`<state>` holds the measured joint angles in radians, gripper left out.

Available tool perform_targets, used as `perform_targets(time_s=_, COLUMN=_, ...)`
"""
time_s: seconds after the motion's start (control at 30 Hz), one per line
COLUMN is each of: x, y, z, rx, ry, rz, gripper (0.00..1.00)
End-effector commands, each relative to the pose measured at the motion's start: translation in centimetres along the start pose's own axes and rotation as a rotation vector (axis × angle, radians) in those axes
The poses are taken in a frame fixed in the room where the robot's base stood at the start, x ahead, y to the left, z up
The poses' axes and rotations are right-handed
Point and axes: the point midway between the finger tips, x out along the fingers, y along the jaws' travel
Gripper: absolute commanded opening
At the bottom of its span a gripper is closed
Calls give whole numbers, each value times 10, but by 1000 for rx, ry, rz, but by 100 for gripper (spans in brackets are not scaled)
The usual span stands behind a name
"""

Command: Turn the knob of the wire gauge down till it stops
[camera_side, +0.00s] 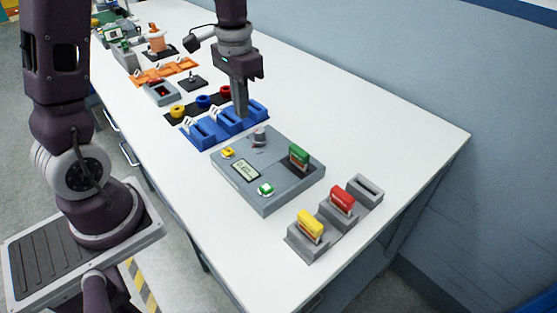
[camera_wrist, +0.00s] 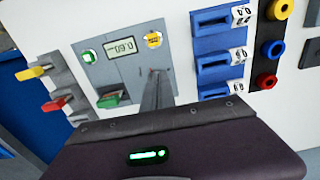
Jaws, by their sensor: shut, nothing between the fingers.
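The wire gauge (camera_side: 238,192) is a flat grey box with a small display (camera_side: 245,169), a yellow button (camera_side: 228,152), a green button (camera_side: 265,189) and a grey knob (camera_side: 259,137) near its back edge. A green-handled piece (camera_side: 299,154) stands in it. In the wrist view the display (camera_wrist: 124,47) appears upside down and seems to read 0.60. My gripper (camera_side: 241,115) is shut and empty, pointing down near the knob, its tip apart from the knob in the side view. In the wrist view my fingers (camera_wrist: 156,74) cover part of the panel and the knob is hidden.
Blue holders (camera_side: 228,122) stand just behind the gauge, close to my fingers. A stepped grey rack (camera_side: 319,236) with yellow and red pieces stands at the right front. Several other fixtures fill the far table.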

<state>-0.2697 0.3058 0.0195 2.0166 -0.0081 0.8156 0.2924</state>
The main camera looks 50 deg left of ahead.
Motion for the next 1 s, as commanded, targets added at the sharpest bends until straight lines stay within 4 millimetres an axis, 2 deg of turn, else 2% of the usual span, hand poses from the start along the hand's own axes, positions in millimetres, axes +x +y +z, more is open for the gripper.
perform_targets(time_s=0.1, x=-8, y=0, z=0, rx=0, ry=0, rz=0, gripper=0)
perform_targets(time_s=0.33, x=-8, y=1, z=1, rx=1, ry=-3, rz=1, gripper=0)
perform_targets(time_s=0.5, x=-18, y=28, z=-3, rx=4, ry=-2, rz=1, gripper=0)
perform_targets(time_s=0.57, x=-16, y=30, z=-3, rx=2, ry=-4, rz=1, gripper=0)
perform_targets(time_s=1.0, x=44, y=30, z=-2, rx=1, ry=-6, rz=1, gripper=0)
